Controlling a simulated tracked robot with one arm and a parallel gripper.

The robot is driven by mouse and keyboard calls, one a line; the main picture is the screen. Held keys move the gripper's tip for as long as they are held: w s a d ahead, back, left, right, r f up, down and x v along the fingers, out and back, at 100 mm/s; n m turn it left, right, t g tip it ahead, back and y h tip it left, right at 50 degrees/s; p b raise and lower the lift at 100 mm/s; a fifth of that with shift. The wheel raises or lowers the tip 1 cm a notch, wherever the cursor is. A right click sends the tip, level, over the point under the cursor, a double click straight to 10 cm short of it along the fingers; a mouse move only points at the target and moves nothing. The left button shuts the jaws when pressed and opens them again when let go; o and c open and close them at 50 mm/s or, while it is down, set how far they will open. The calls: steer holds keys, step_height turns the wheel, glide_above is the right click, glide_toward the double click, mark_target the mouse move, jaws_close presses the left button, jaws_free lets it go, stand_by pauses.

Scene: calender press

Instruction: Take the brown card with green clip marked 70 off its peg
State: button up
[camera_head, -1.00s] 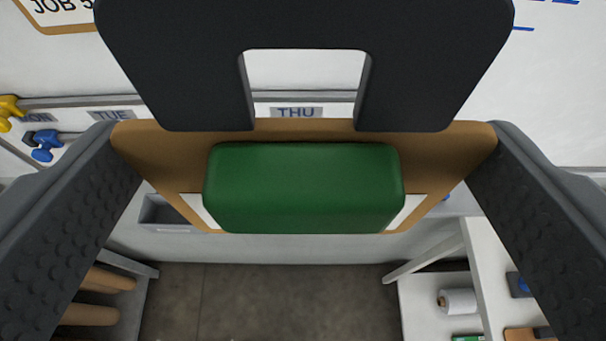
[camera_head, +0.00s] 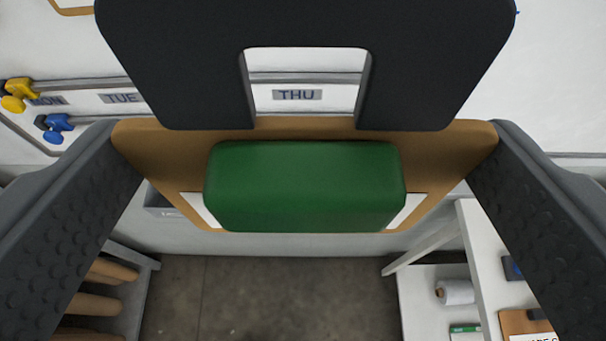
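The brown card (camera_head: 150,150) with its green clip (camera_head: 304,187) fills the middle of the view. The card is between the fingers and no peg shows in the opening; only the board behind shows through. The card's face and its number are hidden from this side.
A white board with day labels, among them THU (camera_head: 297,94), stands behind. A yellow peg (camera_head: 18,92) and a blue peg (camera_head: 55,127) are at left. White shelves (camera_head: 430,290) at lower right hold a roll (camera_head: 455,292). Brown rolls (camera_head: 95,300) lie at lower left. Floor (camera_head: 260,300) is clear between.

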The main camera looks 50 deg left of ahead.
steer(key=shift+s+d, duration=0.15)
steer(key=shift+d, duration=0.1)
steer(key=s+d+b, duration=0.2)
steer(key=s+d, duration=0.1)
steer(key=d, duration=0.1)
steer(key=shift+s+d, duration=0.15)
steer(key=shift+s, duration=0.25)
stand_by(0.5)
